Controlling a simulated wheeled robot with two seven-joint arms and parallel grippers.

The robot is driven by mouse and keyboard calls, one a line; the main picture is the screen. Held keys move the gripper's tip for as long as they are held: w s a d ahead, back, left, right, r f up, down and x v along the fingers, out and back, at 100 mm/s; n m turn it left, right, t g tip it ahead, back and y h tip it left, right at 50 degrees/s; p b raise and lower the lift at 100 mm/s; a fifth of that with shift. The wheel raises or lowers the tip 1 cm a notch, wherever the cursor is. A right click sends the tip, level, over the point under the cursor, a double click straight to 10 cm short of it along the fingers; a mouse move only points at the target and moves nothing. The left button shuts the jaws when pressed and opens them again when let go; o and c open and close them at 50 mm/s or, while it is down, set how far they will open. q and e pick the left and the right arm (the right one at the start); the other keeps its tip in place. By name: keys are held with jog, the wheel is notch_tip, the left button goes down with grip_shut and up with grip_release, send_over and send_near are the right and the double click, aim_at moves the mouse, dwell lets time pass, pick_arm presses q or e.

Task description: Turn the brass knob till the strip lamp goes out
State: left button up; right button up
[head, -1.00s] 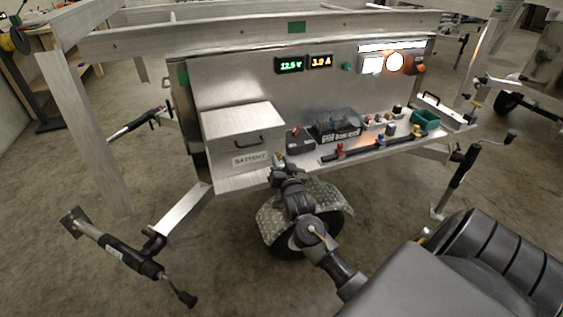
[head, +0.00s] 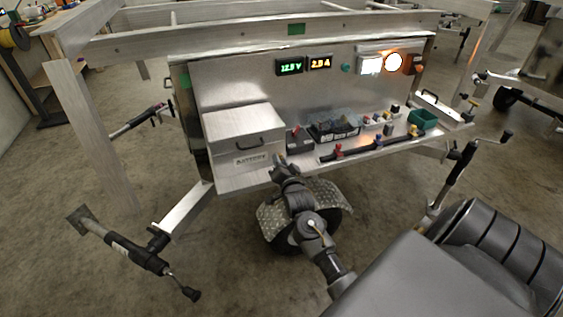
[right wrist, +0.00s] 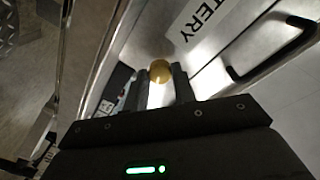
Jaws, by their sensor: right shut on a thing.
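The brass knob (right wrist: 160,71) shows in the right wrist view between my fingertips, beside the battery box. My right gripper (right wrist: 161,84) is shut on it. In the head view my right gripper (head: 281,162) is at the front edge of the trailer's shelf and largely hides the knob. The strip lamp (head: 388,46) at the top right of the metal panel looks dark. My left gripper is not in view.
The battery box (head: 243,135) stands left of the gripper. A dark block, a clear-lidded fuse box (head: 333,130) and a green tray (head: 423,118) are on the shelf. A square lamp (head: 371,66) and a round lamp (head: 394,62) are lit. The ammeter (head: 320,63) glows orange.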

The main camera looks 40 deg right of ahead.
jog(key=o, duration=1)
jog(key=shift+s, duration=0.1)
jog(key=v, duration=1)
jog(key=shift+s+a, duration=0.15)
jog(key=shift+s, duration=0.2)
